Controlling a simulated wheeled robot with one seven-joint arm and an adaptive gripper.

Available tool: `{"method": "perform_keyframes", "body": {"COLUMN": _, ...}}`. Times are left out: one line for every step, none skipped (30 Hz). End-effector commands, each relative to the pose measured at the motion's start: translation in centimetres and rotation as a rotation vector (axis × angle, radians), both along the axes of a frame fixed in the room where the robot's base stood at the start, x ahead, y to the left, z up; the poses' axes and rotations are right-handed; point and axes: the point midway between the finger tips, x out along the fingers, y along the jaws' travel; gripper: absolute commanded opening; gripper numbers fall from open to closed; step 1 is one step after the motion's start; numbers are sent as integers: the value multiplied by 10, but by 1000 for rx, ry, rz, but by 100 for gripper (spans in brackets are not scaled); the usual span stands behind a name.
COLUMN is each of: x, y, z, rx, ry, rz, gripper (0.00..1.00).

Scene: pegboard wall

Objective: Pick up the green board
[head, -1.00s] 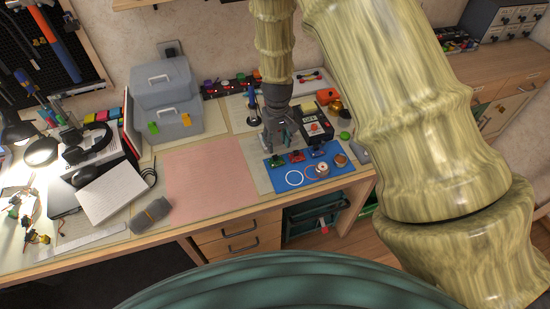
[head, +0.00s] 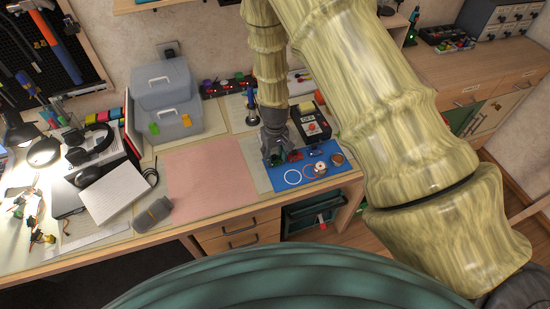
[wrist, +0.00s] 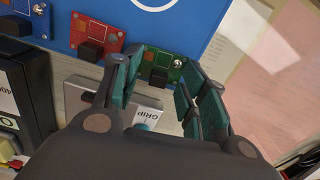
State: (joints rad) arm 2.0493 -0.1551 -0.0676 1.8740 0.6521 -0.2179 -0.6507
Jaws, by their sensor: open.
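The green board (wrist: 172,66) lies on the blue mat (head: 281,182) at its edge, with a dark block and a silver screw showing on it in the wrist view. My gripper (wrist: 157,68) is open, with its teal fingers on either side of the green board and nothing clearly held. Whether the fingers touch the board I cannot tell. In the head view my gripper (head: 277,153) hangs over the left back corner of the mat and largely hides the green board.
A red board (wrist: 97,36) and a blue board (wrist: 30,12) lie beside the green one on the mat. The pink mat (head: 210,178) to the left is clear.

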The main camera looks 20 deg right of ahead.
Motion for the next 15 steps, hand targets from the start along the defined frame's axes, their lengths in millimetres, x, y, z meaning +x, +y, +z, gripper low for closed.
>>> {"method": "perform_keyframes", "body": {"x": 0, "y": 0, "z": -1, "rx": 0, "ry": 0, "rz": 0, "gripper": 43}}
{"method": "perform_keyframes", "body": {"x": 0, "y": 0, "z": -2, "rx": 0, "ry": -1, "rz": 0, "gripper": 43}}
{"method": "perform_keyframes", "body": {"x": 0, "y": 0, "z": -3, "rx": 0, "ry": -1, "rz": 0, "gripper": 43}}
{"method": "perform_keyframes", "body": {"x": 0, "y": 0, "z": -3, "rx": 0, "ry": -1, "rz": 0, "gripper": 43}}
{"method": "perform_keyframes", "body": {"x": 0, "y": 0, "z": -4, "rx": -1, "ry": -1, "rz": 1, "gripper": 43}}
{"method": "perform_keyframes", "body": {"x": 1, "y": 0, "z": -4, "rx": -1, "ry": -1, "rz": 1, "gripper": 43}}
{"method": "perform_keyframes", "body": {"x": 1, "y": 0, "z": -4, "rx": 0, "ry": -1, "rz": 1, "gripper": 43}}
{"method": "perform_keyframes", "body": {"x": 1, "y": 0, "z": -4, "rx": 0, "ry": -1, "rz": 1, "gripper": 43}}
{"method": "perform_keyframes", "body": {"x": 1, "y": 0, "z": -4, "rx": 0, "ry": -1, "rz": 1, "gripper": 43}}
{"method": "perform_keyframes", "body": {"x": 0, "y": 0, "z": -4, "rx": 0, "ry": -1, "rz": 1, "gripper": 43}}
{"method": "perform_keyframes", "body": {"x": 0, "y": 0, "z": -4, "rx": 0, "ry": -1, "rz": 0, "gripper": 39}}
{"method": "perform_keyframes", "body": {"x": 0, "y": 0, "z": -4, "rx": 0, "ry": -1, "rz": 0, "gripper": 32}}
{"method": "perform_keyframes", "body": {"x": 0, "y": 0, "z": -4, "rx": 0, "ry": -1, "rz": 0, "gripper": 26}}
{"method": "perform_keyframes", "body": {"x": 0, "y": 0, "z": -4, "rx": 0, "ry": -1, "rz": 0, "gripper": 21}}
{"method": "perform_keyframes", "body": {"x": 0, "y": 0, "z": -4, "rx": 0, "ry": -1, "rz": 0, "gripper": 14}}
